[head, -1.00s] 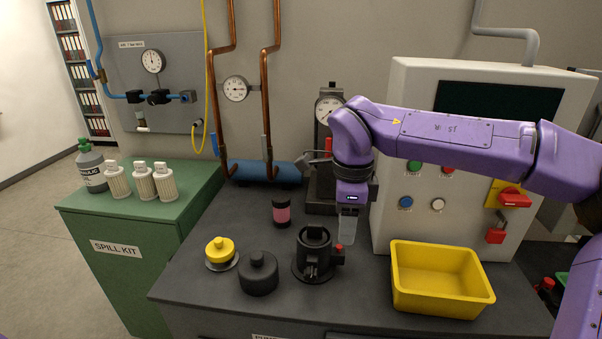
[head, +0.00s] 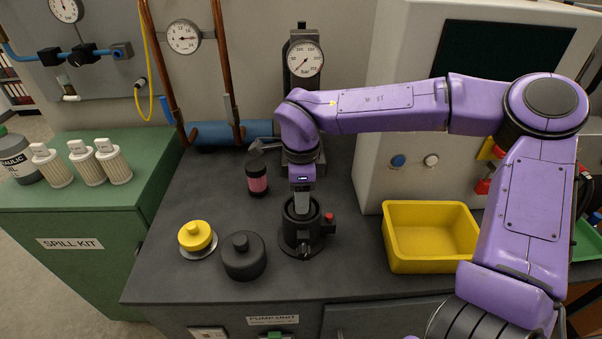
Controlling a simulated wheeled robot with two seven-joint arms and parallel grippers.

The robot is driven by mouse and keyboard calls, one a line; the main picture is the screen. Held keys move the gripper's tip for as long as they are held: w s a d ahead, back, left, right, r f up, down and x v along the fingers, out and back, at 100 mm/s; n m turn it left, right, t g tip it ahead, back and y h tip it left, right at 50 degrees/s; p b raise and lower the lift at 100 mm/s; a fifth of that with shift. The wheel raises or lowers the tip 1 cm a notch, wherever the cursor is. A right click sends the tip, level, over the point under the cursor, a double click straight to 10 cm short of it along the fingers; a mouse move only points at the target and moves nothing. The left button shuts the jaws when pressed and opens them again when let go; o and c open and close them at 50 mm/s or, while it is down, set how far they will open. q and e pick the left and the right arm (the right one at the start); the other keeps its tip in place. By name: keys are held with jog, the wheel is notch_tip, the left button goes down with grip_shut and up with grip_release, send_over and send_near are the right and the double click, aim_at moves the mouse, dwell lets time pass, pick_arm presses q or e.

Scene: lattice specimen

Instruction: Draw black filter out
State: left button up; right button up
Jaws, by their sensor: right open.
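The black filter housing (head: 301,240) stands on the dark bench, with an open round top and a red knob on its right side. My right gripper (head: 302,206) points straight down at the mouth of the housing, its fingertips at or just inside the rim. It is open. The black filter cannot be told apart inside the housing, as the fingers cover the opening; whether they touch it cannot be seen. A black knobbed cap (head: 243,257) lies on the bench to the left of the housing. My left gripper is not in view.
A yellow cap (head: 197,236) on a metal disc and a black-and-pink cylinder (head: 257,180) stand to the left. A yellow bin (head: 430,262) is to the right, empty. A gauge stand (head: 300,130) rises behind. White filters (head: 113,162) stand on the green cabinet.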

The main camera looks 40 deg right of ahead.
jog(key=shift+f, duration=0.4)
jog(key=shift+s, duration=0.3)
jog(key=shift+w, duration=0.15)
jog(key=c, duration=0.8)
grip_shut()
